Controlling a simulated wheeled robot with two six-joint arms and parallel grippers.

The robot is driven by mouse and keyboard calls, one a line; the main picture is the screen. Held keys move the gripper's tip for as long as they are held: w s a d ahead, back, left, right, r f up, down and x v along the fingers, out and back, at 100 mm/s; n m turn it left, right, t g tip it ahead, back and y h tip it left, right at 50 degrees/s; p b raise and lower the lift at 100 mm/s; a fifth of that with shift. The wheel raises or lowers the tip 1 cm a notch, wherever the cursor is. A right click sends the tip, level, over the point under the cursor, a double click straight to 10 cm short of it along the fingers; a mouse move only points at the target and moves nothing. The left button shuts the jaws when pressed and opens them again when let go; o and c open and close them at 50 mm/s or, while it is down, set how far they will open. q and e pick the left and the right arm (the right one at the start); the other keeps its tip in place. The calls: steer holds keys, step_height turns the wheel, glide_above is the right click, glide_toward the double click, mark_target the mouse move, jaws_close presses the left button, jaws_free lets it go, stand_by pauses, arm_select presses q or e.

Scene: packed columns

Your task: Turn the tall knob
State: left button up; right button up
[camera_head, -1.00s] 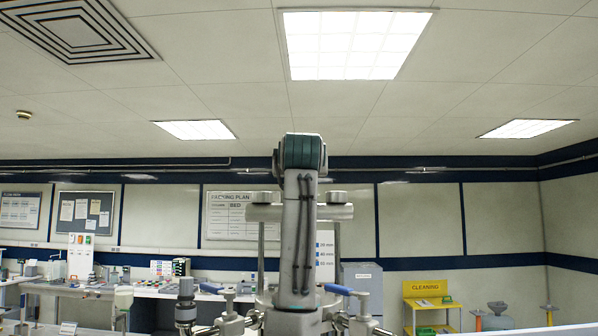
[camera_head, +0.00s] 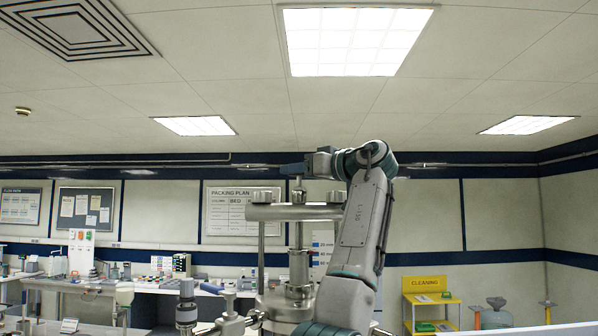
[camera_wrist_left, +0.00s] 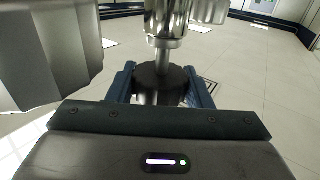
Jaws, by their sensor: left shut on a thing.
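The tall knob is a dark round grip (camera_wrist_left: 158,84) on a metal stem in the left wrist view. Its metal stem (camera_head: 298,194) rises from the top plate (camera_head: 295,212) of a steel column frame in the head view. My left gripper (camera_head: 292,170) reaches in from the right at the top of this stem. In the left wrist view its two blue fingers (camera_wrist_left: 160,90) are shut on the knob, one on each side. The knob's grip is mostly hidden by the fingers in the head view. My right gripper is not in view.
A large ribbed metal part (camera_wrist_left: 50,50) is close to the gripper in the left wrist view. Behind are a cluttered bench (camera_head: 150,290) and a yellow cleaning cart (camera_head: 430,298).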

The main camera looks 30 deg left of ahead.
arm_select(q)
steer(key=shift+n+g, duration=0.7)
steer(key=shift+g, duration=0.4)
steer(key=shift+n+g, duration=0.3)
steer(key=shift+g, duration=0.1)
steer(key=o, duration=1)
steer(key=shift+d, duration=0.1)
steer(key=d, duration=0.7)
steer(key=w+d, duration=0.1)
steer(key=d, duration=0.2)
steer(key=shift+d, duration=0.25)
steer(key=shift+w+f, duration=0.1)
steer(key=shift+w, duration=0.05)
